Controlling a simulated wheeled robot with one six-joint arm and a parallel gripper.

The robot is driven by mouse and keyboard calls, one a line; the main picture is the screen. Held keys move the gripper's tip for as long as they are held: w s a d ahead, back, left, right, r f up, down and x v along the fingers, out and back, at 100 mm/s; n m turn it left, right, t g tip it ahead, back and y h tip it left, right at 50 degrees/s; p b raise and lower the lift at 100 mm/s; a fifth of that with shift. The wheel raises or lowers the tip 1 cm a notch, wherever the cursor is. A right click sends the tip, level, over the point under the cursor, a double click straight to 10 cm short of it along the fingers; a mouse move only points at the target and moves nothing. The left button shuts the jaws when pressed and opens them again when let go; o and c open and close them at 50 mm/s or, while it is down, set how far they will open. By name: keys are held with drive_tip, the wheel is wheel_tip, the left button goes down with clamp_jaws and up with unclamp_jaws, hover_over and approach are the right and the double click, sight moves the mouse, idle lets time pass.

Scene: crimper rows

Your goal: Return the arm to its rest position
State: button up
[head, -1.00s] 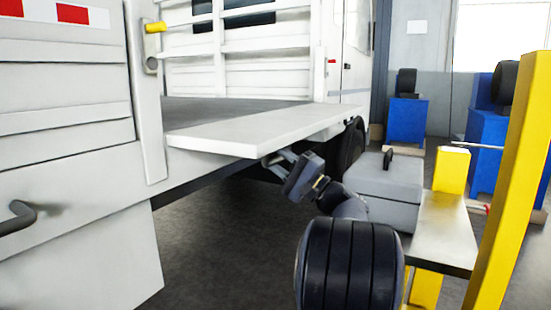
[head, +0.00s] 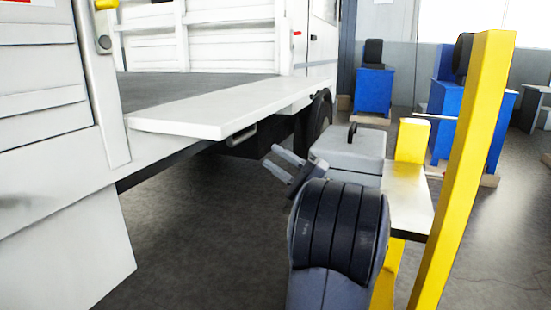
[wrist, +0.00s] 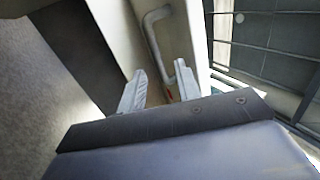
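My gripper (head: 271,157) is in the air below and right of the truck's lowered side panel (head: 205,122) in the head view. Its two fingers are apart with nothing between them, and the wrist view (wrist: 160,68) shows the same. A bent grey handle (head: 241,138) under the panel is apart from the fingers. It shows beyond the fingertips in the wrist view (wrist: 150,35). My arm is bent, its dark rounded joint in the foreground.
Blue cabinets (head: 373,92) stand farther back. The floor (head: 200,225) between truck and arm is clear.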

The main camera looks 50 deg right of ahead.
sight(244, 137)
drive_tip(key=b+x, duration=0.2)
drive_tip(key=x, duration=0.8)
idle(0.3)
